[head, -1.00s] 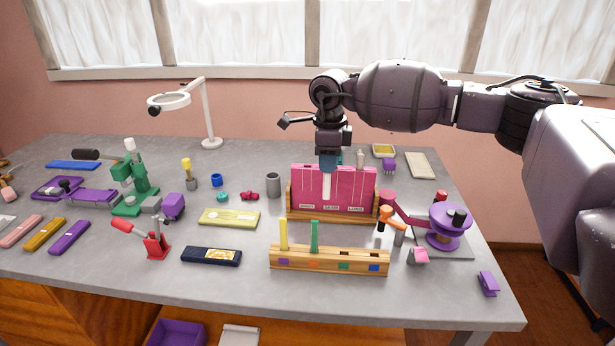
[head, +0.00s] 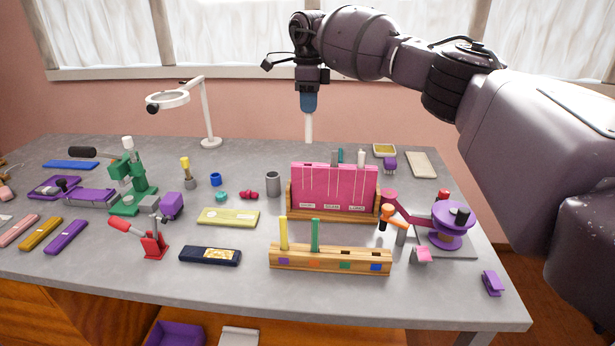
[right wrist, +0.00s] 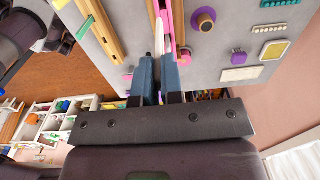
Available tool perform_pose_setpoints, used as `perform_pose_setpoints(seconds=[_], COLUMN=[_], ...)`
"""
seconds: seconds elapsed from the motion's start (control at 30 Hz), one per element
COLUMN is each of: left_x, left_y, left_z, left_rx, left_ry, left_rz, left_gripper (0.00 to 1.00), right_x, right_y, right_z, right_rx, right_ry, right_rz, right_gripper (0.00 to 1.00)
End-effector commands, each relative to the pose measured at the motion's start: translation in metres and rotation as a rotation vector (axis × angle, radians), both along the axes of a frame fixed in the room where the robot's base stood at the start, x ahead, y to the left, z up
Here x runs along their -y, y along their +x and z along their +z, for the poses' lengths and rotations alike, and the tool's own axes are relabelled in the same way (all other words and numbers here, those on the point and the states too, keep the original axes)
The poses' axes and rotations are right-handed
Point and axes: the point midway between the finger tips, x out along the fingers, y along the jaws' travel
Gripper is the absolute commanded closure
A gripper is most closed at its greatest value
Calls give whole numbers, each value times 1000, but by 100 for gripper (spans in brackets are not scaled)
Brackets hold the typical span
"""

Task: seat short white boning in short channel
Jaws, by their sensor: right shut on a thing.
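My right gripper (head: 308,108) is shut on a white boning strip (head: 308,129) that hangs upright below its blue fingertips. In the right wrist view the strip (right wrist: 160,38) sticks out between the fingers (right wrist: 157,78). The strip is in the air above and a little left of the pink channel panel's middle, apart from it. The pink panel (head: 315,183) stands upright in a wooden holder (head: 333,213), with several thin channel lines and small white labels too small to read. A grey, a teal and a white top (head: 361,157) show at its upper edge. My left gripper is not in view.
A wooden rack (head: 300,262) with a yellow strip (head: 283,233) and a green strip (head: 315,235) stands in front. A purple wheel device (head: 450,222) and an orange-headed tool (head: 393,212) are close on the right. A grey cup (head: 273,184) stands left of the panel.

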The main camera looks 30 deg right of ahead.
Motion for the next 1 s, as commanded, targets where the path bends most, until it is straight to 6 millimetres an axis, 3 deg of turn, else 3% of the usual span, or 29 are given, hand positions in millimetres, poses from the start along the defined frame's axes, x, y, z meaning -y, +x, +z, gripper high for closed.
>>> perform_pose_setpoints(seconds=[0.63, 1.0], left_x=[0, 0], left_y=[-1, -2], left_z=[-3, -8], left_rx=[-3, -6], left_ry=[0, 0], left_rz=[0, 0], left_gripper=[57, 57], right_x=[0, 0], right_y=[5, 5], right_z=[3, -19], right_rx=[0, -1], right_ry=[0, 1], right_rz=[0, 0], right_gripper=[100, 100])
